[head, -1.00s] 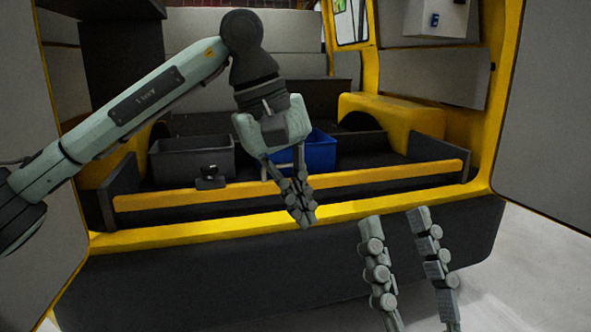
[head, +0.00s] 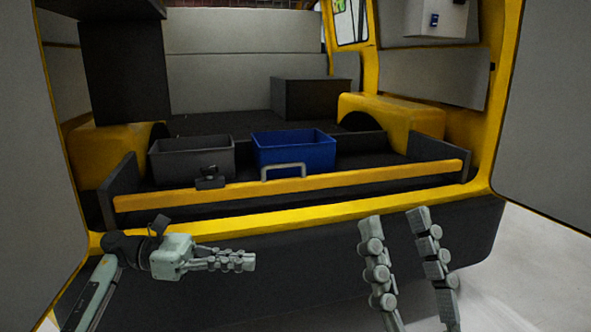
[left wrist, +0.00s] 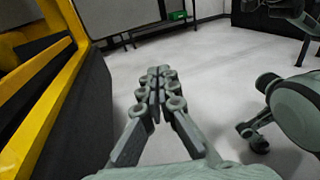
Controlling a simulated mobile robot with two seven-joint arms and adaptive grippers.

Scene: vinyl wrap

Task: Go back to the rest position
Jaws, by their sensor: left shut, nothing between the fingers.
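My left gripper (head: 250,261) is low at the left in the head view, in front of the van's dark rear bumper. Its fingers point right and are shut with nothing between them. In the left wrist view the same gripper (left wrist: 156,78) has its fingertips together above pale floor. My right gripper (head: 398,217) points upward at the bottom right of the head view. Its two fingers stand apart with nothing visible between them, so it is open. Its palm is out of the frame.
A grey bin (head: 192,160) and a blue bin (head: 294,152) stand in the van behind a yellow sill (head: 370,177). A dark box (head: 311,98) is further back. Open doors flank the van. The left wrist view shows clear floor (left wrist: 215,60) and a green box (left wrist: 178,16).

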